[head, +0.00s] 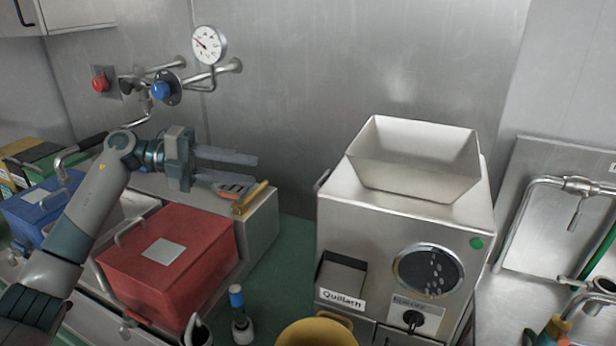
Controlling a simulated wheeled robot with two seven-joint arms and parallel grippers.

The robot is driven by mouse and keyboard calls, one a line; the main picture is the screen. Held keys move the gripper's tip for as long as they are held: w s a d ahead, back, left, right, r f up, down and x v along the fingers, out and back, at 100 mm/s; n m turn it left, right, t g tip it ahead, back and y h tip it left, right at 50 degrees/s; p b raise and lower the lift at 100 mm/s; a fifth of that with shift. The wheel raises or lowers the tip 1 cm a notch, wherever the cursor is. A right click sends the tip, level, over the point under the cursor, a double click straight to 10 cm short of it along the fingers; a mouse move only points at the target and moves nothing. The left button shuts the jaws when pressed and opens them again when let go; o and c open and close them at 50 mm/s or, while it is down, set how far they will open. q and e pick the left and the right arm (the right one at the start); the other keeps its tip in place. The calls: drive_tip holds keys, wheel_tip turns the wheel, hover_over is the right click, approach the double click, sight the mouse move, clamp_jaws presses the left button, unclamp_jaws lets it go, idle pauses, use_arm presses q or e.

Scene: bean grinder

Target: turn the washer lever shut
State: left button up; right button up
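No part is labelled as the washer lever. A small steel lever (576,214) hangs down from a pipe fitting (580,186) at the right edge, over a steel basin panel. It is small, and I cannot tell for sure that it is the washer lever. My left gripper (254,169) is at the upper left, beside the steel wall and above a grey box. Its two fingers point right with a gap between them, and nothing shows in it. It is far from the small lever. My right gripper is not in view.
The bean grinder (340,215) with its open hopper (425,145) stands between my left gripper and the right-hand pipes. A red lidded box (200,235) lies below my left arm. A gauge (209,45) and red (101,83) and blue (160,90) knobs are on the wall.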

use_arm(q)
drive_tip(key=p, duration=0.2)
approach(322, 181)
drive_tip(key=d+f+p, duration=0.1)
drive_tip(key=d+p, duration=0.2)
drive_tip(key=d, duration=0.4)
drive_tip(key=shift+w+f, duration=0.25)
drive_tip(key=shift+f, duration=0.15)
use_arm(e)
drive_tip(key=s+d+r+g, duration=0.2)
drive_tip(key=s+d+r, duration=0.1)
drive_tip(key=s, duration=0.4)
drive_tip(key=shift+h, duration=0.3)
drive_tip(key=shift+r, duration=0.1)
use_arm(q)
clamp_jaws()
